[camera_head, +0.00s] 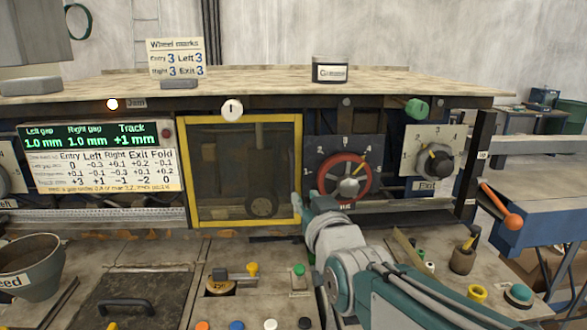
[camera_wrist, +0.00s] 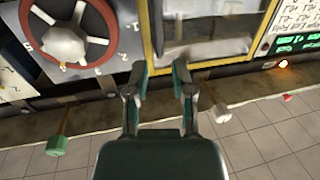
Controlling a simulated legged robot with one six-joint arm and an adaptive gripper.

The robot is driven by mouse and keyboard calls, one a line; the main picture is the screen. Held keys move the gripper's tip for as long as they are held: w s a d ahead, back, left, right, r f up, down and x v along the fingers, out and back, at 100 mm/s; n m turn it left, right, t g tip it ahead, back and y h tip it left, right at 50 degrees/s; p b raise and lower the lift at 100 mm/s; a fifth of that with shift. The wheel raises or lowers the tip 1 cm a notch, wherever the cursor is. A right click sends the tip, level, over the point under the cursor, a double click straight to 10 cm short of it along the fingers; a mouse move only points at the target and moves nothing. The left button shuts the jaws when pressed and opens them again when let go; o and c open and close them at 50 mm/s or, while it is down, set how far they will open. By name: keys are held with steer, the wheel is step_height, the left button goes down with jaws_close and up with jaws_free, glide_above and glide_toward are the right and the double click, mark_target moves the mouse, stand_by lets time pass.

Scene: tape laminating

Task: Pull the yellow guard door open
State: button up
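The yellow guard door (camera_head: 242,223) is a yellow-framed dark see-through panel at the middle of the machine front. It looks shut, with a wheel dimly visible behind it. In the wrist view, its yellow frame (camera_wrist: 147,32) shows at the top, just past the fingertips. My gripper (camera_wrist: 159,68) is open, with a clear gap between its two fingers and nothing seen in it. In the head view, my gripper (camera_head: 303,205) is by the door's lower right corner, partly hidden by my arm. I cannot tell whether it touches the frame.
A red-rimmed dial (camera_head: 344,178) sits right of the door. A display and number card (camera_head: 103,172) are to its left. The bench below holds a covered hatch (camera_head: 128,303), small knobs and a grey bucket (camera_head: 30,265). A black jar (camera_head: 330,70) stands on the top board.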

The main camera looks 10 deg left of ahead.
mark_target(293, 177)
steer(key=x, duration=0.9)
steer(key=shift+w+a, duration=0.25)
steer(key=shift+w, duration=0.5)
jaws_close()
